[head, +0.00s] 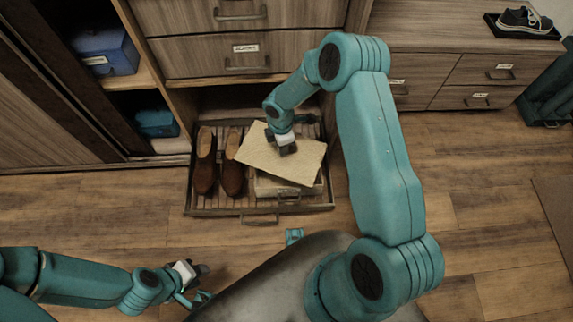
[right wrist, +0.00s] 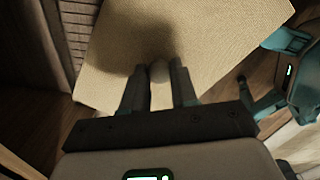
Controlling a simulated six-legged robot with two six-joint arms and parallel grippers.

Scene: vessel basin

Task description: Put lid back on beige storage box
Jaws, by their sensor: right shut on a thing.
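The beige lid (head: 300,155) is a flat, textured square panel, held over the open drawer. It also fills the upper part of the right wrist view (right wrist: 210,35). My right gripper (right wrist: 159,85) is shut on the lid's small round knob. In the head view the right gripper (head: 283,146) is above the lid. The storage box (head: 290,189) stands in the drawer under the lid, mostly hidden by it. The lid lies turned and shifted left against the box; the gap between them cannot be judged. My left gripper (head: 200,282) is low at the left, away from the box; its fingers are unclear.
The pulled-out slatted drawer (head: 215,210) also holds a pair of brown shoes (head: 232,175), left of the box. Closed drawers (head: 220,50) are above it. Blue bins (head: 105,50) fill the shelves at left. A dark shoe (head: 525,20) sits on the right cabinet.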

